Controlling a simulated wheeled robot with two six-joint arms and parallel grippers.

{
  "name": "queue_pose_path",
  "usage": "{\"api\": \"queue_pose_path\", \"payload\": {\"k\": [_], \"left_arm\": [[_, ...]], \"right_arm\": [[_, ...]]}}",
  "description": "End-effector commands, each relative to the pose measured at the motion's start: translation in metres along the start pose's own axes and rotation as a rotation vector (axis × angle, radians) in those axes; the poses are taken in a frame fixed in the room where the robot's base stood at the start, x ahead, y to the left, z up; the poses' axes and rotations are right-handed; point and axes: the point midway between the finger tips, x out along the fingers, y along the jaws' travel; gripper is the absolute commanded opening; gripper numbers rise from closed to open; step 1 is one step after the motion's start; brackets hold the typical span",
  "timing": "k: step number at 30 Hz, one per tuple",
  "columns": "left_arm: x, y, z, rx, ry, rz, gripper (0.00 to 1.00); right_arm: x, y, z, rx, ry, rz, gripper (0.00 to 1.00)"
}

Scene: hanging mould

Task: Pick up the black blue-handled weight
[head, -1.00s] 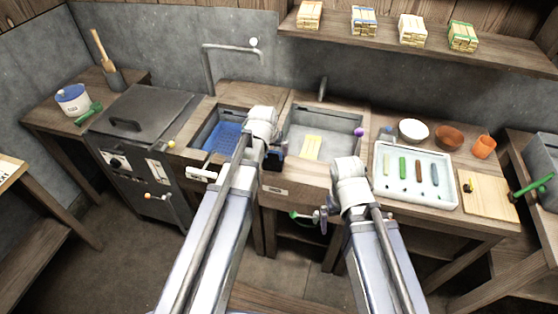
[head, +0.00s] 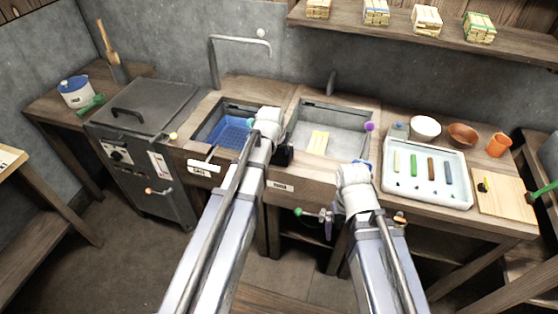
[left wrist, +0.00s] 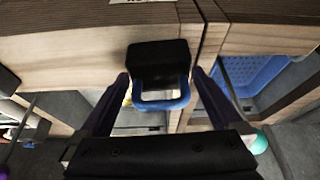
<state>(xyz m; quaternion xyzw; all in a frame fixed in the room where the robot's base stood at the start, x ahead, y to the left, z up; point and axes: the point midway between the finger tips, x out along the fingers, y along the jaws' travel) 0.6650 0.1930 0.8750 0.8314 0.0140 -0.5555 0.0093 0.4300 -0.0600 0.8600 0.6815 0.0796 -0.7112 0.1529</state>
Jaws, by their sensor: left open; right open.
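The black weight (left wrist: 158,60) with its blue handle (left wrist: 163,104) shows in the left wrist view, in front of the wooden counter edge. In the head view the weight (head: 284,155) is a small dark shape beside my left wrist, mostly hidden. My left gripper (left wrist: 160,76) is open, with one finger on each side of the weight and handle. I see gaps between fingers and handle, so it is not gripped. What holds the weight up is not clear. My right gripper (head: 327,217) is open and empty in front of the counter, low and to the right.
A white tray (head: 430,196) with coloured sticks, bowls and an orange cup (head: 498,145) are on the right. A dark lidded machine (head: 140,115) stands left.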

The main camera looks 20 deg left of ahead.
Motion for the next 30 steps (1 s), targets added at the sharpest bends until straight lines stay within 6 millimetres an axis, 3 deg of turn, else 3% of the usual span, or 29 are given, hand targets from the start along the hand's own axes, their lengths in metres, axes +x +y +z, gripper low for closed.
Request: {"api": "queue_pose_path", "payload": {"k": [1, 3, 12, 30], "left_arm": [[0.0136, 0.0, 0.0012, 0.0, 0.0, 0.0, 1.0], [0.0198, 0.0, 0.0008, 0.0, 0.0, 0.0, 1.0], [0.0201, 0.0001, -0.0003, 0.0, 0.0, 0.0, 1.0], [0.0202, 0.0001, -0.0002, 0.0, 0.0, 0.0, 0.34]], "right_arm": [[0.0129, -0.0012, -0.0008, 0.0, 0.0, 0.0, 1.0], [0.0184, -0.0018, -0.0011, 0.0, 0.0, 0.0, 1.0], [0.0184, -0.0018, -0.0011, 0.0, 0.0, 0.0, 1.0], [0.0185, -0.0018, -0.0011, 0.0, 0.0, 0.0, 1.0]]}}
